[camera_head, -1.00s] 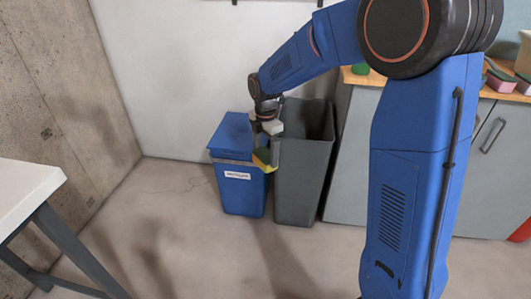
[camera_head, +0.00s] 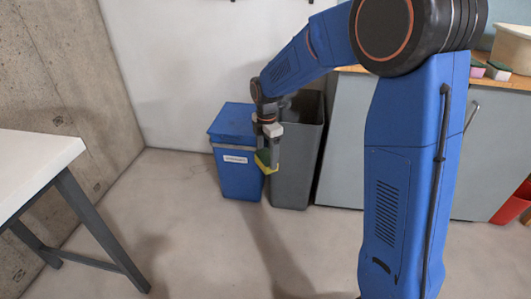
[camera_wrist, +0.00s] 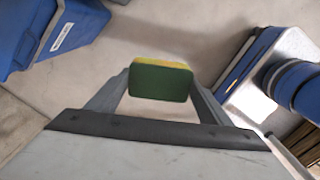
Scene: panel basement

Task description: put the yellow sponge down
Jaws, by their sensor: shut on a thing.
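The yellow sponge (camera_head: 265,159) has a dark green side. In the wrist view the sponge (camera_wrist: 161,82) sits between my two fingers, its green face towards the camera and a yellow strip along its far edge. My gripper (camera_head: 266,152) is shut on it. In the head view it hangs in front of the blue bin and the grey bin. The wrist view shows bare floor (camera_wrist: 170,35) behind the sponge, and the sponge seems held above it.
A blue lidded bin (camera_head: 237,170) with a white label and an open grey bin (camera_head: 298,165) stand by the wall. A white table (camera_head: 35,165) is at the left. A counter (camera_head: 340,150) with sponges (camera_head: 497,70) and a red container (camera_head: 515,205) are at the right. The floor between is clear.

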